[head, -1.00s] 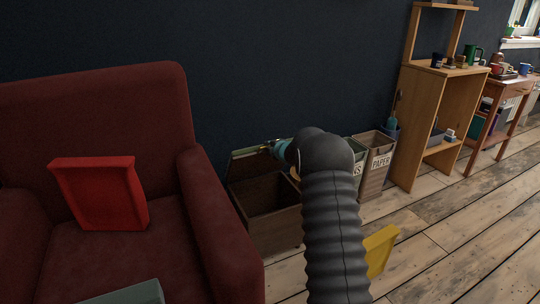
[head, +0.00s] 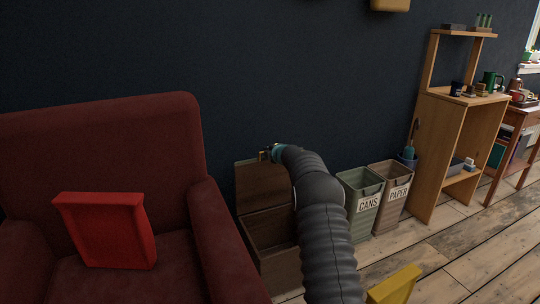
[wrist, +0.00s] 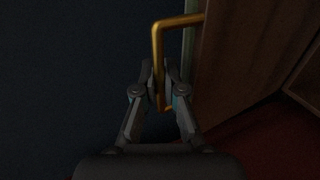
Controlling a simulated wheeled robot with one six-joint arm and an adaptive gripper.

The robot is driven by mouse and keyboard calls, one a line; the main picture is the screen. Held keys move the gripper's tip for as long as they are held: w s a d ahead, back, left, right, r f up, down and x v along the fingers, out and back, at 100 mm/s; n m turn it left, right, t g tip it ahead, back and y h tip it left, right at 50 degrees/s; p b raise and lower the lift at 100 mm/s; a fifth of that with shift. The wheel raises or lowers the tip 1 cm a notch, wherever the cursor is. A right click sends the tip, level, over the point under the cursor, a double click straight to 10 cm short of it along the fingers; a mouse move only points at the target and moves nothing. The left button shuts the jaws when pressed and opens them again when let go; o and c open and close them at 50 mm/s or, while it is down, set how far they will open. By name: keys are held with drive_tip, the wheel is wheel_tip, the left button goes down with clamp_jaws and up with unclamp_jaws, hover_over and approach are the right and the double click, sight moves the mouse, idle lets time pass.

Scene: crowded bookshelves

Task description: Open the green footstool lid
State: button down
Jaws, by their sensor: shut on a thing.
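The footstool (head: 277,268) is a box with a brown inside, standing between the red armchair and the bins. Its lid (head: 263,187) stands about upright at the back of the box, with its brown inner face towards the head camera. In the wrist view the lid (wrist: 240,50) shows a thin greenish edge. My gripper (head: 268,154) is at the lid's top edge; in the wrist view its fingers (wrist: 160,78) are shut on the brass handle (wrist: 156,42). My arm hides the right part of the box.
A red armchair (head: 110,125) with a red object (head: 105,230) on its seat stands close on the left. Bins marked CANS (head: 360,200) and PAPER (head: 393,190) stand right of the footstool. A yellow object (head: 396,285) is at the lower right. A dark wall is behind.

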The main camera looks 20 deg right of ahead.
drive_tip(key=shift+w+a+r, duration=0.15)
drive_tip(key=shift+w, duration=0.15)
drive_tip(key=c, duration=1.2)
unclamp_jaws()
drive_tip(key=shift+c, duration=0.2)
drive_tip(key=shift+s, duration=0.15)
drive_tip(key=v, duration=1.1)
drive_tip(key=shift+s, duration=0.35)
